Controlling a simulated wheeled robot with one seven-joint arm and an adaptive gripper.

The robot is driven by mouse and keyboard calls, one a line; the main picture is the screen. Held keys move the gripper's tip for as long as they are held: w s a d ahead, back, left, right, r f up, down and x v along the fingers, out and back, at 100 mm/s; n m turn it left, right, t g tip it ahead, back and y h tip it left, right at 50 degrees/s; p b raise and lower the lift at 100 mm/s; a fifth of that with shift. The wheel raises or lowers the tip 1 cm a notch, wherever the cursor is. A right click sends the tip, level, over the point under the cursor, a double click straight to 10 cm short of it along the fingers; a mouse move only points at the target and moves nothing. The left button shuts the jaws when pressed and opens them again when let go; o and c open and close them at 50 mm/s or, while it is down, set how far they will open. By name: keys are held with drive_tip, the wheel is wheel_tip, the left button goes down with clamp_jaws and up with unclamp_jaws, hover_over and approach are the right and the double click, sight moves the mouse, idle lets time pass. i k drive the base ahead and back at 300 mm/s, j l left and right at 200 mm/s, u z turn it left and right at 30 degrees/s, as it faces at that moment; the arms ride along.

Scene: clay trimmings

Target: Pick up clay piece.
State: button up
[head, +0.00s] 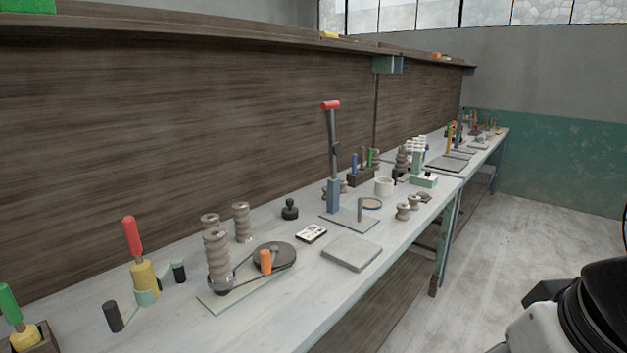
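No piece is plainly marked as the clay piece, and I cannot tell which one it is. A flat grey square slab (351,252) lies near the front edge of the workbench. My gripper is not in view. Only a black and white part of my own body shows at the lower right, apart from the bench.
A wooden back panel (180,120) rises behind. The concrete floor (530,210) at right is clear.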

sight(216, 239)
drive_tip(key=u, duration=1.3)
drive_tip(key=i+l+u, duration=0.1)
drive_tip(key=i+l, duration=0.2)
drive_tip(key=i+l+u, duration=0.15)
drive_tip(key=i+l, duration=0.15)
drive_tip(key=l, duration=0.2)
drive_tip(key=i+l+u, duration=0.1)
drive_tip(key=i+l, duration=0.15)
drive_tip(key=l, duration=0.2)
